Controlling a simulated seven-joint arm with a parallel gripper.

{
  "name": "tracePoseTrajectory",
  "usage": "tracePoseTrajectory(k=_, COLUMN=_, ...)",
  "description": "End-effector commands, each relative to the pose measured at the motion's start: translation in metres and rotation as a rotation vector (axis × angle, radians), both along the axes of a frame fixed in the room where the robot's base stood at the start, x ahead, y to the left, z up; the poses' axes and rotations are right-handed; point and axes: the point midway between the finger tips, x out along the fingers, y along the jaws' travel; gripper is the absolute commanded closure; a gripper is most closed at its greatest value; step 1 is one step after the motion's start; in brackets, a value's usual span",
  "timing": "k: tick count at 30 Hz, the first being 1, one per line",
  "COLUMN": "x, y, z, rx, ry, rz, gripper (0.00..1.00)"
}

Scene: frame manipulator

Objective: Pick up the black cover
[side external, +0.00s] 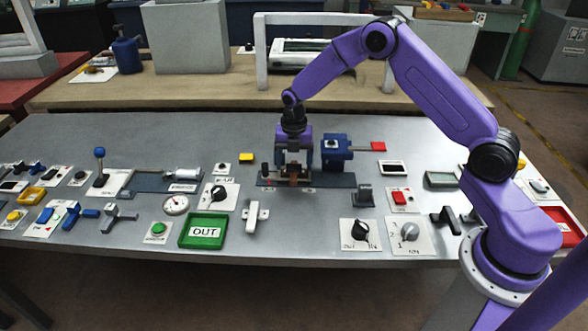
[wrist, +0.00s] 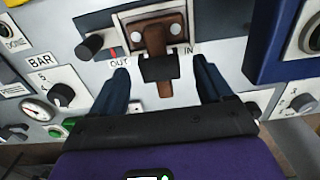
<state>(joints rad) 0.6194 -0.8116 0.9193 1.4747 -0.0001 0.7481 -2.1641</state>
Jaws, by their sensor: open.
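My gripper (side external: 294,168) points down over a dark plate (side external: 335,181) in the middle of the table. In the wrist view my gripper (wrist: 161,66) is open, with its two dark blue fingers apart. A small black block (wrist: 160,68), which looks like the black cover, shows between the fingers, across a brown upright piece (wrist: 165,36). Gaps show on both sides of it, and I see no finger touching it. In the side view the fingers largely hide it, and only the brown piece (side external: 293,172) shows.
A blue block (side external: 336,152) stands close on the right of my gripper. A black knob (wrist: 90,47) sits left of the brown piece, near the OUT and IN labels. A green tray (side external: 183,241) marked OUT lies front left. Switches and dials crowd the table.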

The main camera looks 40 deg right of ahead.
Motion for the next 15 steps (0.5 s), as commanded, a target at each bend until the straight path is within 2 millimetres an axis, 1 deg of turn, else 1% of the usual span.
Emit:
tracePoseTrajectory(k=1, x=-0.0003, y=-0.0004, z=-0.0060, rx=0.000, ry=0.001, rz=-0.001, gripper=0.21)
tracePoseTrajectory(k=3, x=-0.0003, y=-0.0006, z=-0.0105, rx=0.000, ry=0.001, rz=-0.001, gripper=0.21)
tracePoseTrajectory(k=11, x=0.0003, y=-0.0003, z=-0.0121, rx=0.000, ry=-0.001, rz=-0.001, gripper=0.21)
tracePoseTrajectory(k=14, x=0.0002, y=-0.0002, z=-0.0120, rx=0.001, ry=-0.001, rz=0.000, gripper=0.51)
tracePoseTrajectory(k=15, x=0.0002, y=-0.0002, z=-0.0120, rx=0.001, ry=-0.001, rz=0.000, gripper=0.64)
